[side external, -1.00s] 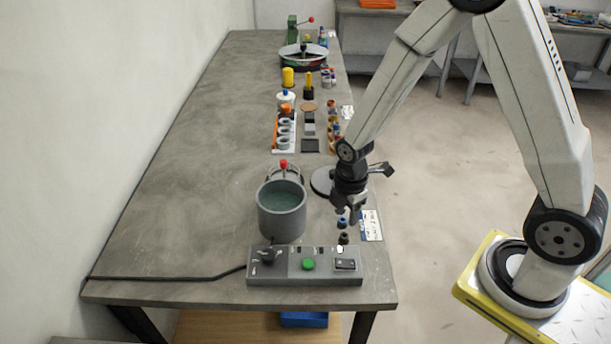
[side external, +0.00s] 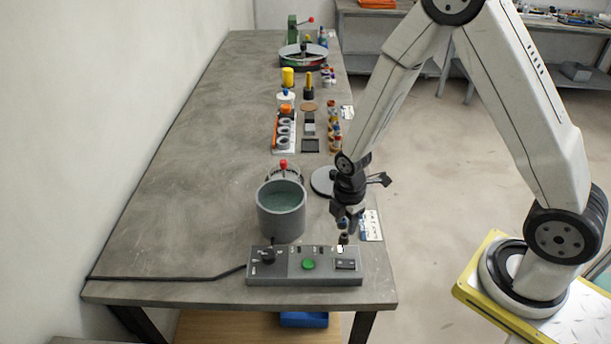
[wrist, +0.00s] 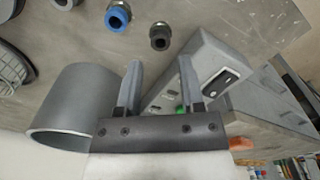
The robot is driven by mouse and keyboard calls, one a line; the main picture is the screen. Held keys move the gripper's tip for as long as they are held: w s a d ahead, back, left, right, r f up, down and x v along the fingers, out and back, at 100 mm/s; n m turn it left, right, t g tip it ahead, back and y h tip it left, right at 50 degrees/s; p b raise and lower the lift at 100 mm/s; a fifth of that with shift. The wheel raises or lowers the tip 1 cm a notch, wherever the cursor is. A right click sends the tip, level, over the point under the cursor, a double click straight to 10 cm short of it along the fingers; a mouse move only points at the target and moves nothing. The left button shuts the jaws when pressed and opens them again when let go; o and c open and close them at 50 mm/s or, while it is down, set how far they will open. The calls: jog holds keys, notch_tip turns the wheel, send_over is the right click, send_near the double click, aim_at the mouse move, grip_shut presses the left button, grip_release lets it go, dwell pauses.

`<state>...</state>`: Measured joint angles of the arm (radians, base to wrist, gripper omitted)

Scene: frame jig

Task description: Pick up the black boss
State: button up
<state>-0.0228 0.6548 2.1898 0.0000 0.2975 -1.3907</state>
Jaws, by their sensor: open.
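The black boss (wrist: 160,38) is a small dark round fitting with a hollow centre, on the table just beyond my fingertips in the wrist view. In the side view the black boss (side external: 343,239) is near the control box's back edge, just below my gripper (side external: 346,222). My gripper (wrist: 160,66) is open, its two fingers apart with nothing between them. A blue-collared boss (wrist: 117,16) stands beside the black one. In the side view my gripper partly hides it.
The grey control box (side external: 285,278) with a green button (side external: 308,264) lies close in front. A grey pot (side external: 281,224) stands to the left. Other parts line the table further back. The left of the table (side external: 180,190) is mostly clear.

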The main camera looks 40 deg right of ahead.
aim_at(344, 235)
jog(key=shift+f, duration=2.45)
grip_shut()
